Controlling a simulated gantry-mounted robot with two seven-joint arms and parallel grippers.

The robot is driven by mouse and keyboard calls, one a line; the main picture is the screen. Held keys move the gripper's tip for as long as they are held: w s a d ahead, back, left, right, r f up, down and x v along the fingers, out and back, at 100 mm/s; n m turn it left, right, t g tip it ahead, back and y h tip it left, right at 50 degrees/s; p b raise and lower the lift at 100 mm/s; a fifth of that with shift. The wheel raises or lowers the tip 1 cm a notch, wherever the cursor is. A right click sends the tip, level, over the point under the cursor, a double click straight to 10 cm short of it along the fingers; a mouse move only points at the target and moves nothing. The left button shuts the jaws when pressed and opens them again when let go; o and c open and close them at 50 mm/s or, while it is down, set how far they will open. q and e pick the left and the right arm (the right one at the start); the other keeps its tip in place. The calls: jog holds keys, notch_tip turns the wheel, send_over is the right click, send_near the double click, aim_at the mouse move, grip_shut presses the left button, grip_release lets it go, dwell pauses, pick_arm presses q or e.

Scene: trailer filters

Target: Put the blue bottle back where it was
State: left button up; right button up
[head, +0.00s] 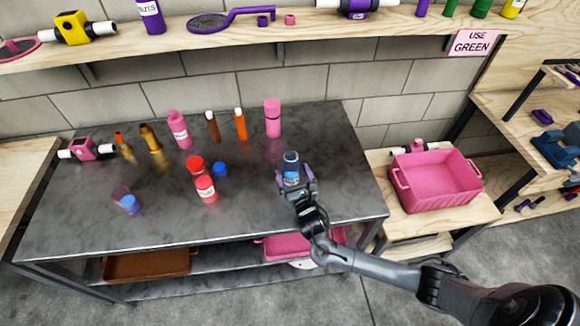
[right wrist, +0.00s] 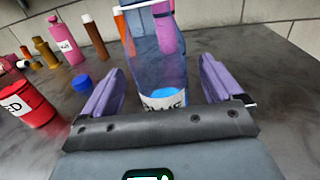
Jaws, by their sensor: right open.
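The blue bottle (head: 291,161) is see-through and has a pale label. It stands upright on the dark grey table (head: 250,215), right of its middle. My right gripper (head: 294,174) is open at the bottle. In the right wrist view the bottle (right wrist: 143,65) rises between the two spread purple fingers of the gripper (right wrist: 158,80), with a gap on each side. Its lower part is hidden behind the gripper body. My left gripper is not in view.
A pink bottle (head: 272,118) and several others stand behind. A pink bin (head: 435,186) is on the right. A wooden shelf (head: 200,42) runs above.

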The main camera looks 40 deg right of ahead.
jog(key=p+v, duration=0.1)
jog(key=v, duration=0.6)
jog(key=shift+s, duration=0.1)
jog(key=shift+s+a, duration=0.25)
jog(key=shift+s, duration=0.35)
